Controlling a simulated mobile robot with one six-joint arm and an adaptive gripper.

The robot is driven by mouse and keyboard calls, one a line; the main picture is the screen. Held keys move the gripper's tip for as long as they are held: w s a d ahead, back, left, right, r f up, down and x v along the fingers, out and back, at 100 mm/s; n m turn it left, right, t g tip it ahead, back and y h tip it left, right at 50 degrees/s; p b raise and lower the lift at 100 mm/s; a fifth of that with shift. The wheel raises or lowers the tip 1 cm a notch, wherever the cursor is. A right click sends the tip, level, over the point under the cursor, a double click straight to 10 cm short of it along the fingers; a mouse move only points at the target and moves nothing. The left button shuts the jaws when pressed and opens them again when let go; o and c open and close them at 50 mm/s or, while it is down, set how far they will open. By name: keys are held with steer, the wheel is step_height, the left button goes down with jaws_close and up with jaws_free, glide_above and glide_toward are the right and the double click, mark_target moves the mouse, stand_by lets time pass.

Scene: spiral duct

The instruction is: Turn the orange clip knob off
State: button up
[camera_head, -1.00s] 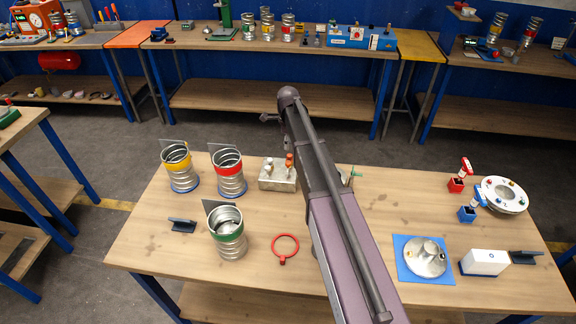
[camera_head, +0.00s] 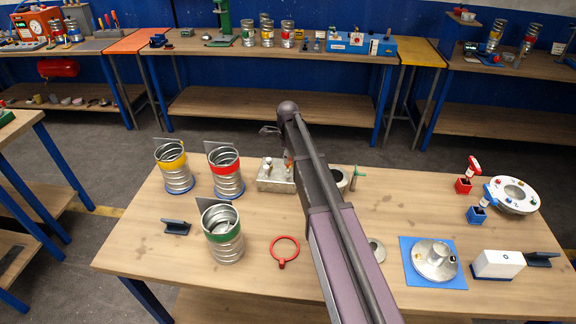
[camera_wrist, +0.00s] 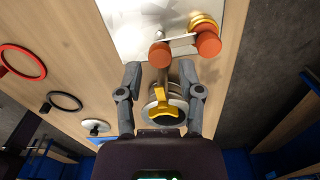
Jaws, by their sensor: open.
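A metal box (camera_head: 272,181) stands near the far edge of the table, partly behind my arm. An orange knob (camera_head: 288,160) shows there beside the arm. In the wrist view, the pale box top (camera_wrist: 130,30) carries two orange round-ended pieces, one nearer (camera_wrist: 160,54) and one to the right (camera_wrist: 208,42), with a pale bar between them. My gripper (camera_wrist: 160,68) is open, its two fingers apart, with the nearer orange piece just past the fingertips. A yellow clip-like piece on a round metal part (camera_wrist: 163,108) lies between the fingers in the picture. I see no contact.
Spiral duct pieces with yellow (camera_head: 172,168), red (camera_head: 225,172) and green (camera_head: 222,238) bands stand on the left. A red ring (camera_head: 284,250) lies in front. A metal cone on a blue mat (camera_head: 409,262) and a white box (camera_head: 498,264) are on the right.

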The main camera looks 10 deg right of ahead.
steer(key=shift+f+b, duration=0.8)
steer(key=shift+f, duration=0.3)
jaws_close()
